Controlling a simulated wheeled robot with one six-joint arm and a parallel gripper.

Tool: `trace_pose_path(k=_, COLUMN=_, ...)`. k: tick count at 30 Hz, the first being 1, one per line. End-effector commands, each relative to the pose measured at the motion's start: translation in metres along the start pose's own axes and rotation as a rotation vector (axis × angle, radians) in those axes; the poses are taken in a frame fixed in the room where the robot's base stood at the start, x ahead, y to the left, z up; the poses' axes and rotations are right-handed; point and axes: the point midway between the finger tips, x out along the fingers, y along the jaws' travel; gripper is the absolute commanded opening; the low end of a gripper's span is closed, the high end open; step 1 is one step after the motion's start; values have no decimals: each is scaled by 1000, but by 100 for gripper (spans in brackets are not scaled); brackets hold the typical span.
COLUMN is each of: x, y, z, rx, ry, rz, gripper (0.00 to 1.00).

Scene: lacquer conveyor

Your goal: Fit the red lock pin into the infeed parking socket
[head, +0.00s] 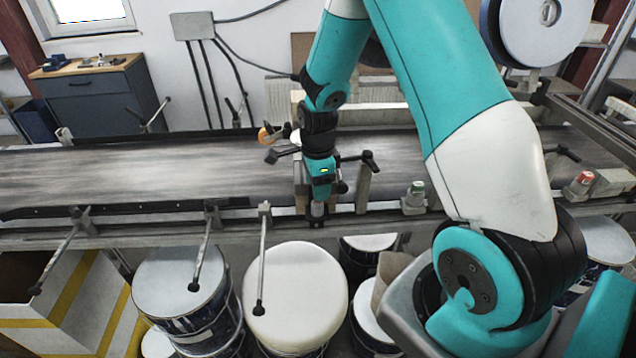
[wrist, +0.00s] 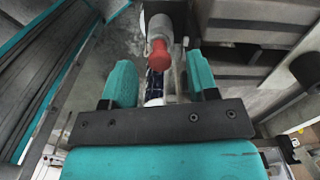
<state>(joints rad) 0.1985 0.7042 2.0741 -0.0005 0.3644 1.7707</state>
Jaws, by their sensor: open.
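The red lock pin (wrist: 160,56) shows its red head in the wrist view, just ahead of and between my fingers. A grey, roughly cylindrical part (wrist: 158,22) is right behind the red head; I cannot tell whether it is the pin's body or a holder. My gripper (wrist: 160,75) has teal fingers standing apart on either side of the red head, with gaps visible. In the head view my gripper (head: 318,205) points down at the conveyor's near rail and hides the pin. I cannot tell which part is the infeed parking socket.
The conveyor belt (head: 130,175) runs across the head view. Along its near rail are clamp handles (head: 262,260), a green-topped fitting (head: 417,190) and a red-topped fitting (head: 584,180). White-lidded drums (head: 295,295) stand below the rail. The belt's left part is clear.

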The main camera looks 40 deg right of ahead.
Motion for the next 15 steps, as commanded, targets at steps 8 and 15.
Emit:
trace_pose_path(k=8, x=-19, y=-1, z=0, rx=0, ry=-1, rz=-5, gripper=54)
trace_pose_path(k=15, x=-77, y=-2, z=0, rx=0, ry=-2, rz=-9, gripper=54)
